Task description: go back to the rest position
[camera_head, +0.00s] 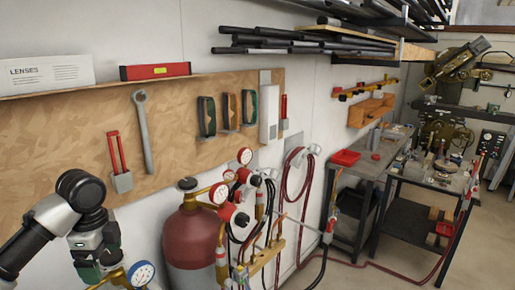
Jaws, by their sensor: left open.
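My left arm comes in from the left edge, white and black, bent at a black joint. My left gripper (97,268) hangs below that joint with its fingers pointing down, near the lower left corner. It is open, and I see nothing held in it. A round pressure gauge (141,274) shows right beside the fingers; I cannot tell whether they touch. My right gripper is not in view. No frame jig shows in this view.
A red gas cylinder (192,240) with gauges and hoses stands right of my gripper. A wooden tool board (75,150) hangs on the wall behind. A grey workbench (371,168) stands farther right. Open floor (385,268) lies at the lower right, crossed by a red hose.

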